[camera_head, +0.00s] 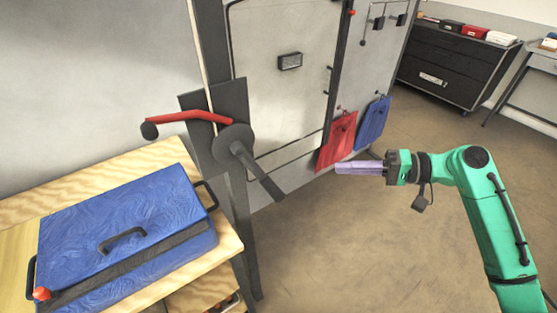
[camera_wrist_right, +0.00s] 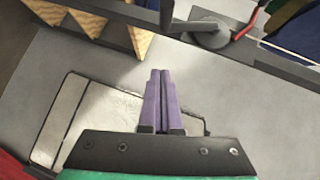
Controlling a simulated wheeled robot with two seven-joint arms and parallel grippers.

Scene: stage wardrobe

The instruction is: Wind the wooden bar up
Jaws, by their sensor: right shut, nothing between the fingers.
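A crank with a bent red arm (camera_head: 190,116) and a dark round hub (camera_head: 233,139) is mounted on a dark post beside the grey panel. A black knob (camera_head: 149,130) ends the red arm at the left. A dark rod (camera_head: 258,172) sticks out from the hub toward the lower right. My right gripper (camera_head: 340,167) is shut and empty, to the right of the crank and apart from it. In the right wrist view its purple fingers (camera_wrist_right: 160,75) are together, with the hub (camera_wrist_right: 208,36) beyond them. I cannot make out the wooden bar. My left gripper is out of view.
A blue case (camera_head: 130,230) lies on a wooden bench (camera_head: 120,160) at the left. A black drawer cabinet (camera_head: 450,68) stands at the back right. Open floor lies below my right gripper.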

